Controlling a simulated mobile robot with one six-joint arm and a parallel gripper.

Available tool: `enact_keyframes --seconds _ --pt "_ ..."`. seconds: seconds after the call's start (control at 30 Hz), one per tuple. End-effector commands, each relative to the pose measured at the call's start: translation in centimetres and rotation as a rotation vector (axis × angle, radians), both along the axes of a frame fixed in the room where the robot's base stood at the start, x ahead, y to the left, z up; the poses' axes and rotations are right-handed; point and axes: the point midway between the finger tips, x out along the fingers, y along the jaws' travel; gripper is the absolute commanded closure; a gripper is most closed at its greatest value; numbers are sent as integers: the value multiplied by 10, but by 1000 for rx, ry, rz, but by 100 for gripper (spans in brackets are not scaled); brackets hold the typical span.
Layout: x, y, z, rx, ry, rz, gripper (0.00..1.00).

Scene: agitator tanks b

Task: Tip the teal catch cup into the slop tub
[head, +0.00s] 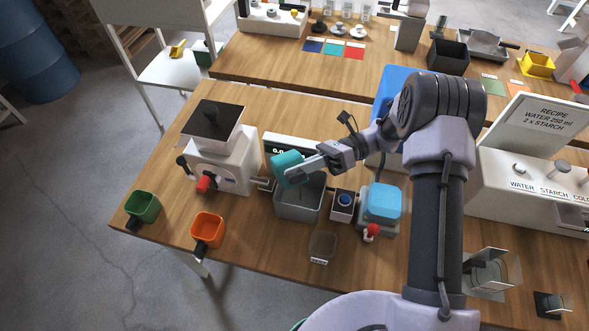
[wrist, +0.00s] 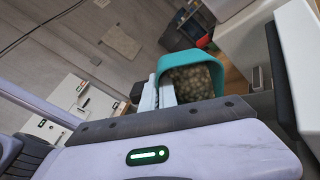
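The teal catch cup (head: 286,168) is held in my gripper (head: 297,172), above the back part of the grey slop tub (head: 297,213), clear of the table. The cup looks tilted in the head view. In the wrist view the pale fingers (wrist: 158,92) meet the side of the teal cup (wrist: 216,62), and its mouth shows a brownish, grainy-looking inside. I cannot tell whether that is loose content. The tub stands on the wooden table, and its inside is partly hidden by the cup and gripper.
A white machine with a dark top (head: 222,150) stands left of the tub. Green (head: 143,207) and orange (head: 208,228) cups sit near the front edge, and a clear container (head: 322,246) is in front.

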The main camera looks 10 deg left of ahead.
Motion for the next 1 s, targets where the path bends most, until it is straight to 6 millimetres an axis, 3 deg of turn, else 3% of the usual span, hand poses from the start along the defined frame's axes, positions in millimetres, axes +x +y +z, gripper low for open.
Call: enact_keyframes --seconds 1.0 --pt "6 -9 0 138 92 -1 100"
